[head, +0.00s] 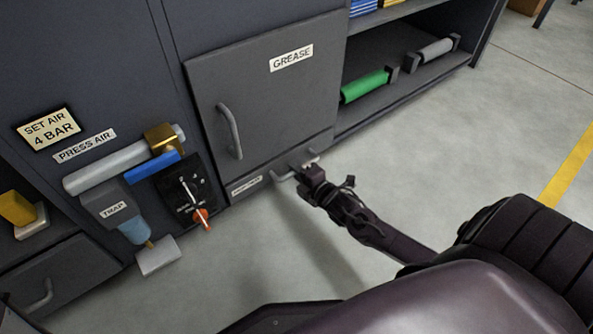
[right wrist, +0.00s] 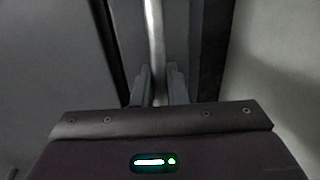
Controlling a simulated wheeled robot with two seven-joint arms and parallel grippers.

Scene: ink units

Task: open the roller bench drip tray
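The drip tray (head: 247,186) is a low grey drawer front with a small white label, under the GREASE door. It looks flush with the bench. Its light bar handle (head: 283,177) is partly hidden by my right gripper (head: 308,172). In the right wrist view the handle bar (right wrist: 154,35) runs down the middle, between the two fingers of the right gripper (right wrist: 158,86). The fingers stand close on both sides of the bar and look shut on it. My left gripper is not in view.
The grey GREASE door (head: 270,105) is shut above the tray. To the left are a gauge panel (head: 188,195) with an orange knob and an air trap (head: 115,205). Green and grey rollers (head: 364,87) lie on the right shelf. The floor (head: 420,150) in front is clear.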

